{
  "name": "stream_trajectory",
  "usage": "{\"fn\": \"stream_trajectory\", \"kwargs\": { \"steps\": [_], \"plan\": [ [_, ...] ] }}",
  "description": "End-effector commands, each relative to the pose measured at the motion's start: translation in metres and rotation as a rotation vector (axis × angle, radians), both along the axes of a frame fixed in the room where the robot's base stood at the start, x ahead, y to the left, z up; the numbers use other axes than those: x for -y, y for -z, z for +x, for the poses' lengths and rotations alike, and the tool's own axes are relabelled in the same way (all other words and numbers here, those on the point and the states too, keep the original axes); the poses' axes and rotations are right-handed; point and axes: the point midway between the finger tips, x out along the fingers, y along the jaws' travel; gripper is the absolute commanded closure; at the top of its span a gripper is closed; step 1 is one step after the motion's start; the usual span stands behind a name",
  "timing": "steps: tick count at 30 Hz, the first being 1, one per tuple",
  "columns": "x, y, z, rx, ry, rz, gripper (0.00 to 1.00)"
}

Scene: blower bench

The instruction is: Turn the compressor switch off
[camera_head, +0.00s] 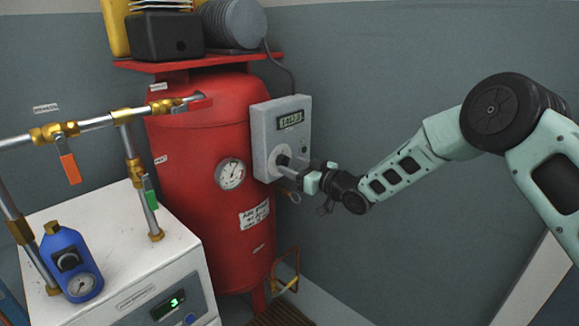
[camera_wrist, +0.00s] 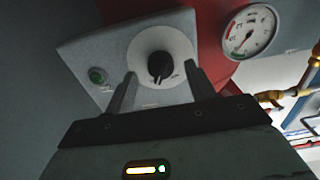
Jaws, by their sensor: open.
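The compressor switch is a black rotary knob (camera_wrist: 160,64) on a round white dial, on the face of a grey control box (camera_head: 259,135). The box has a small display (camera_head: 290,120) and a green round button (camera_wrist: 98,75), and is on the right side of the red compressor tank (camera_head: 190,160). My gripper (camera_wrist: 160,88) is open, its two fingers pointing at the box, one on each side of the dial's lower part in the wrist view. I cannot tell whether the fingers touch the box. In the head view the gripper (camera_head: 284,166) partly covers the dial.
A round pressure gauge (camera_head: 230,174) is on the tank left of the box. Pipes with an orange-handled valve (camera_head: 70,167) and a green-handled valve (camera_head: 151,199) run at the left, above a white dryer unit (camera_head: 120,250). Bare wall (camera_head: 390,80) lies right of the box.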

Motion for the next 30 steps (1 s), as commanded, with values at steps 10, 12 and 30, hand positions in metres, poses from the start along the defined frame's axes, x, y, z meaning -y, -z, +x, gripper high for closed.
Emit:
{"fn": "stream_trajectory", "kwargs": {
  "steps": [10,12,30],
  "plan": [
    [-0.016,0.000,0.013,-0.001,0.000,0.001,0.45],
    [-0.017,0.000,0.013,-0.001,0.000,0.001,0.45],
    [-0.016,0.001,0.012,0.020,-0.001,-0.015,0.89]
  ]
}}
